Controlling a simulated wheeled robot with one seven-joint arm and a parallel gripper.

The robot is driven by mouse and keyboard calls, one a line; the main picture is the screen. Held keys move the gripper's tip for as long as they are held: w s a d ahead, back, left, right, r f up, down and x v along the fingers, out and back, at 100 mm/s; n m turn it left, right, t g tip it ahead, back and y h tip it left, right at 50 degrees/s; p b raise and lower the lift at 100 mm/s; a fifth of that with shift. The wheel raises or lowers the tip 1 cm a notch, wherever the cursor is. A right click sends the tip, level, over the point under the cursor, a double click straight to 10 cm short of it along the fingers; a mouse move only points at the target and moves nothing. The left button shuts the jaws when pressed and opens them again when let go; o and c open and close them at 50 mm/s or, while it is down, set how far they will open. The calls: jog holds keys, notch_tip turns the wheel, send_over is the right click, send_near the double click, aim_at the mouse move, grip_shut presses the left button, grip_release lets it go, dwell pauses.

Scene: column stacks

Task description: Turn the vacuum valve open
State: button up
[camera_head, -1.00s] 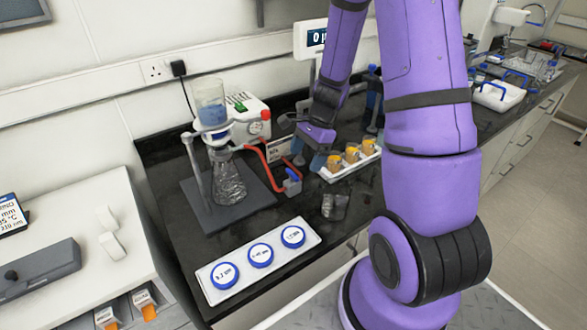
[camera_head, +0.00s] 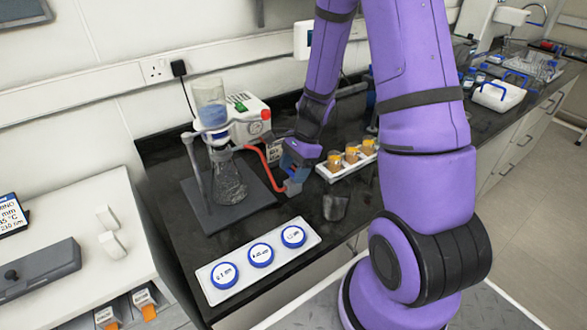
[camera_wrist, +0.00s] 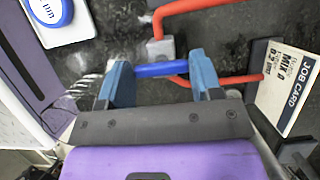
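The vacuum valve is a small grey block (camera_wrist: 160,48) with a blue bar handle (camera_wrist: 161,69), joined to red tubing. In the wrist view the handle lies crosswise between the two blue fingers of my gripper (camera_wrist: 160,84). The fingers are wide apart, one at each end of the handle; I cannot tell whether they touch it. In the head view my gripper (camera_head: 297,165) is low at the valve body (camera_head: 292,187) and hides the handle.
Left of the valve stand a filter flask (camera_head: 229,180) on a dark base and a white pump (camera_head: 247,122). A job card (camera_wrist: 298,85) is close to the right finger. A vial rack (camera_head: 347,162) and a tray with blue-lidded dishes (camera_head: 262,267) are nearby.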

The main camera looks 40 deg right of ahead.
jog(key=shift+n, duration=0.3)
jog(key=shift+c, duration=0.3)
jog(key=n, duration=0.2)
jog(key=n+g, duration=0.1)
jog(key=shift+w+n+g, duration=0.15)
jog(key=shift+n+g, duration=0.15)
jog(key=shift+n, duration=0.1)
jog(key=n, duration=0.2)
jog(key=n+g+h, duration=0.1)
jog(key=n, duration=0.1)
jog(key=shift+a+n+g, duration=0.1)
jog(key=shift+n+g, duration=0.2)
jog(key=n, duration=0.2)
jog(key=n+h, duration=0.1)
jog(key=n, duration=0.1)
jog(key=shift+w+g+h, duration=0.1)
jog(key=shift+g+h, duration=0.2)
jog(key=shift+g, duration=0.1)
jog(key=n, duration=0.2)
jog(key=n+h, duration=0.1)
jog(key=n, duration=0.1)
jog(key=shift+n+h, duration=0.3)
jog(key=shift+n, duration=0.3)
jog(key=o, duration=0.9)
jog(key=shift+a, duration=0.1)
jog(key=shift+r, duration=0.15)
jog(key=v, duration=1)
jog(key=shift+w+a+r, duration=0.1)
jog(key=shift+w+r, duration=0.1)
jog(key=shift+w, duration=0.15)
